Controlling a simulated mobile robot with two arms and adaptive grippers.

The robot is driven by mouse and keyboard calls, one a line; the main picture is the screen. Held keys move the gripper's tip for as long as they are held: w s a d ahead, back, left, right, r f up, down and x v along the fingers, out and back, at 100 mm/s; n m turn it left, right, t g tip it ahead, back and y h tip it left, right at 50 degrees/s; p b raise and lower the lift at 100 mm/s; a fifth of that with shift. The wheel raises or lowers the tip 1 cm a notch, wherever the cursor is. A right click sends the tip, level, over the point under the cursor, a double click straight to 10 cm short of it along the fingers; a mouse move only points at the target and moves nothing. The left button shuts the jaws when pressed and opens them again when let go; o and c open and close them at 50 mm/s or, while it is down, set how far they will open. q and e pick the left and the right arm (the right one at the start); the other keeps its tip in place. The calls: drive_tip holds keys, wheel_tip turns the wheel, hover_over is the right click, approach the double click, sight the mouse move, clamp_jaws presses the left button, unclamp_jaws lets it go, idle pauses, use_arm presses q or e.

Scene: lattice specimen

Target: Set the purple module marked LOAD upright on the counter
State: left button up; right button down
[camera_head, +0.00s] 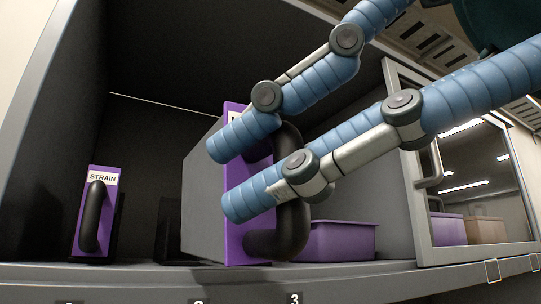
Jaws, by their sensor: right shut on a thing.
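A grey module (203,205) with a purple front and a thick black handle (290,235) stands upright inside the cabinet. The label at its top is mostly covered by a finger, so I cannot read the full word. My right gripper (228,180) is shut on this module at its handle, with both blue ribbed fingers across the purple front. The exact contact is hidden behind the fingers. My left gripper is not in view.
A smaller-looking purple module marked STRAIN (104,179) stands at the left. A purple bin (345,240) sits behind the handle to the right. A glass-fronted door (420,225) stands at the right. The cabinet floor's front edge (130,274) carries numbers below.

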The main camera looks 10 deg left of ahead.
drive_tip(key=s+d, duration=0.4)
drive_tip(key=s, duration=0.2)
idle(0.5)
